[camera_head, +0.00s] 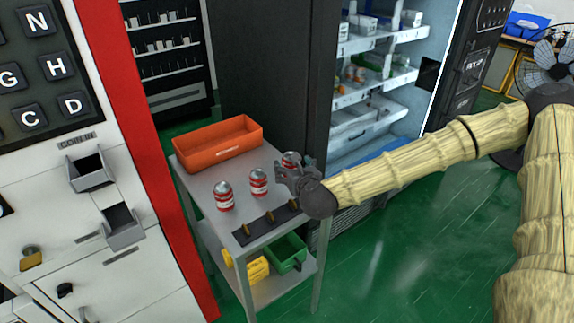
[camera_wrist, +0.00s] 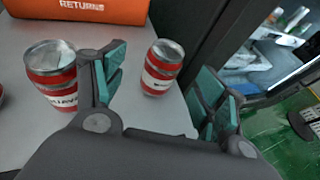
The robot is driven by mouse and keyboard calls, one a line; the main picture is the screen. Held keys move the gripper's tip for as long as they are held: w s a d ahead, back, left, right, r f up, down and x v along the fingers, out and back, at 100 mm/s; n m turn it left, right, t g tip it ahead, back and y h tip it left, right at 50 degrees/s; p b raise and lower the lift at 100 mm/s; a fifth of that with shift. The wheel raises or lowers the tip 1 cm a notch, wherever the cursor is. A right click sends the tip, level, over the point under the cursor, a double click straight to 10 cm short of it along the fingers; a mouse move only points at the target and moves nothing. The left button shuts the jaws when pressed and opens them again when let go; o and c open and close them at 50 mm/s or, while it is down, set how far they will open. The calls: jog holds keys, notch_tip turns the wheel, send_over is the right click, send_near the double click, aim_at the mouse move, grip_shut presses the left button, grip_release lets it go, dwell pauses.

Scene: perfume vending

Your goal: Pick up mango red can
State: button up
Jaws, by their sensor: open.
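Three red and white cans with silver tops stand upright in a row on the grey table: a left can (camera_head: 224,197), a middle can (camera_head: 258,183) and a right can (camera_head: 291,160). Their labels are too small to tell which is mango. My gripper (camera_head: 292,175) is open at the right can and partly covers it. In the wrist view the right can (camera_wrist: 161,68) shows between the spread teal-padded fingers, beyond their tips, with no visible contact. The middle can (camera_wrist: 52,76) stands just outside the left finger.
An orange "RETURNS" bin (camera_head: 217,144) sits at the back of the grey table (camera_head: 203,178). A dark strip with several pegs (camera_head: 268,216) lies along the front edge. A dark open cabinet (camera_head: 385,90) stands behind, and a red and white machine (camera_head: 100,180) at left.

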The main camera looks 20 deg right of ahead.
jog(key=shift+w+d+f, duration=0.35)
jog(key=shift+w, duration=0.3)
jog(key=shift+w+p, duration=0.3)
jog(key=shift+w, duration=0.2)
jog(key=shift+p+x, duration=0.45)
jog(key=shift+x, duration=1.65)
jog(key=shift+f, duration=0.15)
jog(key=c, duration=1.2)
